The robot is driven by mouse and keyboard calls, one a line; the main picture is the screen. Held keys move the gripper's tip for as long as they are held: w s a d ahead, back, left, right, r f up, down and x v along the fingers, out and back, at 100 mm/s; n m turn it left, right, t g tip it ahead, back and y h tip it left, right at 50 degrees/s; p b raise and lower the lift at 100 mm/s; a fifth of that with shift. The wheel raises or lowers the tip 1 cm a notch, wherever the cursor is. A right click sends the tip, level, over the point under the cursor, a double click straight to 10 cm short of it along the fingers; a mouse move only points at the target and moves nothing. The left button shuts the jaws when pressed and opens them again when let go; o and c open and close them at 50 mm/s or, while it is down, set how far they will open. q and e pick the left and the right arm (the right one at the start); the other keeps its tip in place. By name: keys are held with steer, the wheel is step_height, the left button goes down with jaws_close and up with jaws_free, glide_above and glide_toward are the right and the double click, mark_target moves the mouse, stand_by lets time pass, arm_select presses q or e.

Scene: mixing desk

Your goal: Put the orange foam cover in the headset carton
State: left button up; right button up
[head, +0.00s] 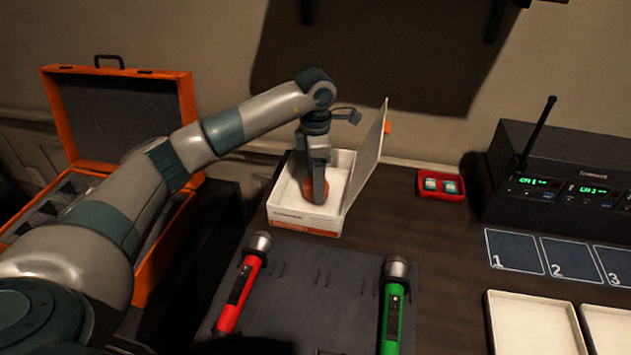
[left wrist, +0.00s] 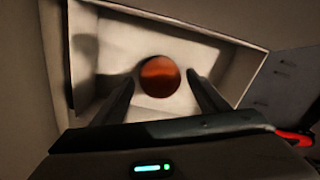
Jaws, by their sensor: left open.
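The headset carton (head: 304,220) is a white box with an orange stripe, standing on the desk with its lid (head: 366,158) raised on the right side. The orange foam cover (left wrist: 160,76) is inside the carton, on its floor as far as the left wrist view shows. It also shows in the head view (head: 309,189), partly hidden behind my gripper. My left gripper (left wrist: 162,88) reaches down into the carton from above. Its fingers are apart, one on each side of the foam cover, with gaps visible between. My right gripper is in neither view.
A red microphone (head: 238,292) and a green microphone (head: 391,312) lie on a dark mat in front of the carton. A small red tray (head: 441,185) and a black receiver (head: 560,175) stand to the right. An open orange case (head: 172,245) is at left.

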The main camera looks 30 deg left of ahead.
arm_select(q)
step_height(320, 180, up, 11)
steer(key=b, duration=0.1)
steer(key=shift+b, duration=0.4)
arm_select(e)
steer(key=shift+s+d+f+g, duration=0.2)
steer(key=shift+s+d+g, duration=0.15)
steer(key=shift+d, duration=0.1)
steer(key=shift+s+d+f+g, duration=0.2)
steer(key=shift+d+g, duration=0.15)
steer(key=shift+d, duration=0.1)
arm_select(q)
steer(key=shift+s, duration=0.1)
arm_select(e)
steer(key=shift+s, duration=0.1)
